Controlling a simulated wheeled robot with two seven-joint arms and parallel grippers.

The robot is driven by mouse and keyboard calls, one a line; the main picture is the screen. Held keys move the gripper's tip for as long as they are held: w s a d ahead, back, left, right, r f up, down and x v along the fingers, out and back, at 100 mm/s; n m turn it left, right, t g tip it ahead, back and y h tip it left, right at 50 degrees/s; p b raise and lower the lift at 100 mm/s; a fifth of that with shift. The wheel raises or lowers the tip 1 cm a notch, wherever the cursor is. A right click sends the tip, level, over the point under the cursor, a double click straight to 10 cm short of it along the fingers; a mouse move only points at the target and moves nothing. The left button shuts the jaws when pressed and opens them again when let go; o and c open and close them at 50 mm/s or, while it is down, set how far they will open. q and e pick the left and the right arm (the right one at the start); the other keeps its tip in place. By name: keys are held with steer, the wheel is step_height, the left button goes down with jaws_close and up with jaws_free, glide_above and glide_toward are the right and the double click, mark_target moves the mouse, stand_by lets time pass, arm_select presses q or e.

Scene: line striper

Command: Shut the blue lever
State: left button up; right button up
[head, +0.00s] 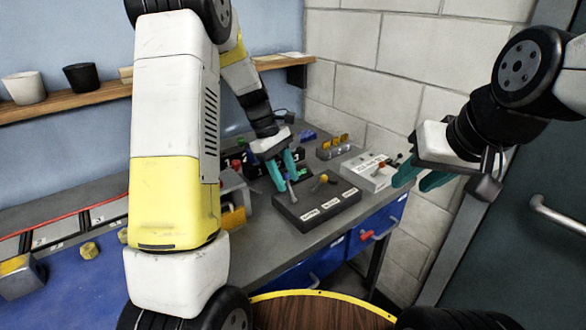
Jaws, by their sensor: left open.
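My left gripper (287,184) has two teal fingers, parted and pointing down. They are over the back left part of a dark control box (320,207) on the bench. A grey lever (292,192) stands on this box close to the fingertips; I cannot tell if they touch it. A yellow-tipped lever (322,180) stands to its right. I cannot make out a clearly blue lever; a small blue part (308,135) shows behind the gripper, too small to identify. My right gripper (408,186) is open and empty, in the air at the right.
A block with yellow parts (333,147) is behind. Another dark panel is partly hidden behind my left gripper. Blue drawers (377,228) are below the bench. A shelf (60,102) holds two cups.

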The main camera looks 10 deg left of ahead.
arm_select(q)
steer(key=shift+f, duration=0.1)
steer(key=shift+c, duration=0.2)
jaws_close()
stand_by(1.2)
